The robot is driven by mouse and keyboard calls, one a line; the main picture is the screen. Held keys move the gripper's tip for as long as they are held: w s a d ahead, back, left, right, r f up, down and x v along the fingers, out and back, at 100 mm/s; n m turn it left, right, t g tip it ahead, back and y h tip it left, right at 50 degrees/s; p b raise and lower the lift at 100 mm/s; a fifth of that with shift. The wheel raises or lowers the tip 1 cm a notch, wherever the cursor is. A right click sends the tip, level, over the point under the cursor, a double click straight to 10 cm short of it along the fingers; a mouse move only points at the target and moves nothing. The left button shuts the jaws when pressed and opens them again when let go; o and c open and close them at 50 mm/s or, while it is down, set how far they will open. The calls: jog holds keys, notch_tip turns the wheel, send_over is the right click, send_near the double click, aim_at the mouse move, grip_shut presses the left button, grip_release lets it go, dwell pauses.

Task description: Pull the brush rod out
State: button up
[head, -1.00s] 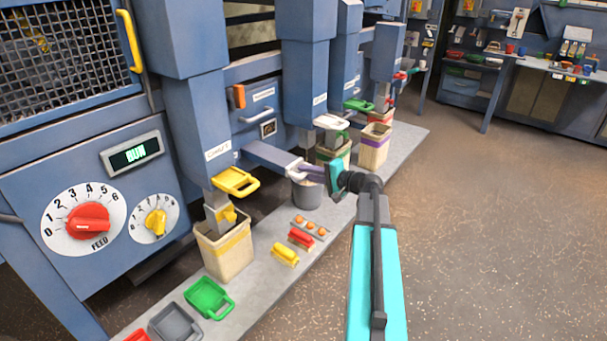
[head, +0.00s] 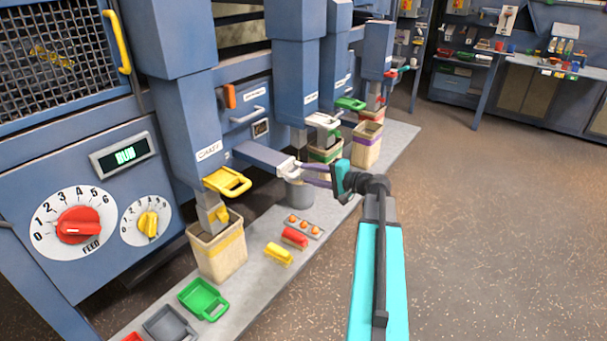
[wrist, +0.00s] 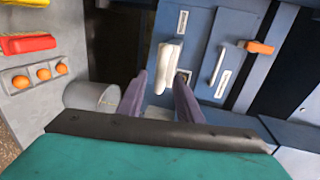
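A white handle (head: 287,166) sits at the outer end of a blue-grey box-shaped arm (head: 262,154) that juts from the machine. It also shows in the wrist view (wrist: 168,65), beyond the gap between my fingers. I cannot tell whether this handle belongs to the brush rod; no brush is visible. My gripper (head: 308,175) has two purple fingers, spread apart with nothing seen between them. In the wrist view my gripper (wrist: 160,95) points toward the machine, with the fingertips short of or beside the handle; contact is not clear.
A grey bucket (head: 299,193) stands below the handle, and it shows left of my fingers in the wrist view (wrist: 92,97). The floor at right is clear.

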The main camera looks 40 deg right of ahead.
jog(key=v, duration=0.9)
dwell(0.4)
